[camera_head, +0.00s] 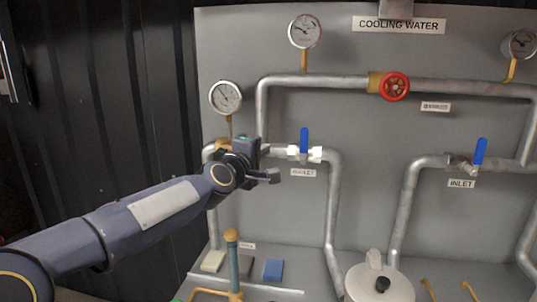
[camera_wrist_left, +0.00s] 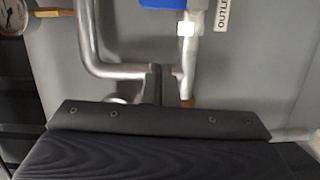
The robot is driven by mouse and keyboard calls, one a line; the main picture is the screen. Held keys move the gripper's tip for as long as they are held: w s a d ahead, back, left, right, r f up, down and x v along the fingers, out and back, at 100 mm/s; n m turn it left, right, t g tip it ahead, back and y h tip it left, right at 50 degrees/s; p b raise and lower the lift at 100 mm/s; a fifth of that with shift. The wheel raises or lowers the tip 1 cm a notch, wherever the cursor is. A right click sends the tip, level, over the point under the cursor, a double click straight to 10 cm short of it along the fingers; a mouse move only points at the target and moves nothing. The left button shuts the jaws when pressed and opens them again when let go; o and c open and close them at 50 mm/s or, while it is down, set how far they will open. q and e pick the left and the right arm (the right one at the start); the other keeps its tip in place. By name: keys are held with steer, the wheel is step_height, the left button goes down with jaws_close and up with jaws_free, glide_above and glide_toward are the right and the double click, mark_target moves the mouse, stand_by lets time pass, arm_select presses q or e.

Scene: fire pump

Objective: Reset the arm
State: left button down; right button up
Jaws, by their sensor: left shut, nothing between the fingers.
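My left arm comes in from the left in the camera_head view. Its gripper (camera_head: 272,176) is shut and empty, in front of the grey panel, just left of and below the outlet valve with its blue handle (camera_head: 304,140). The handle points upward. I cannot tell the exact gap between the gripper and the pipe behind it. In the left wrist view, part of the blue handle (camera_wrist_left: 163,3) shows at the top edge, and the dark gripper body fills the bottom. My right gripper is not in view.
A red wheel valve (camera_head: 395,86) sits on the upper pipe. The inlet valve's blue handle (camera_head: 480,150) is at the right. Gauges (camera_head: 225,97) stand along the panel. Below are a green-brown post (camera_head: 233,262) and a pale round-topped unit (camera_head: 379,284).

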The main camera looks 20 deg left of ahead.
arm_select(q)
steer(key=shift+s, duration=0.15)
steer(key=shift+s+d, duration=0.1)
stand_by(0.3)
steer(key=s+d+f+m+g+h, duration=0.1)
steer(key=s+d+f+m+g, duration=0.2)
steer(key=s+f, duration=0.6)
steer(key=s+d+f+m+g+h, duration=0.1)
steer(key=s+d+f+m+g, duration=0.2)
steer(key=s, duration=1.1)
steer(key=s+d+f+m+g+h, duration=0.1)
steer(key=s+d+f+m+g, duration=0.2)
steer(key=f, duration=1.3)
steer(key=s+m+g, duration=0.3)
steer(key=s+m, duration=0.3)
steer(key=s, duration=0.3)
steer(key=shift+s+m, duration=0.3)
steer(key=shift+s, duration=0.05)
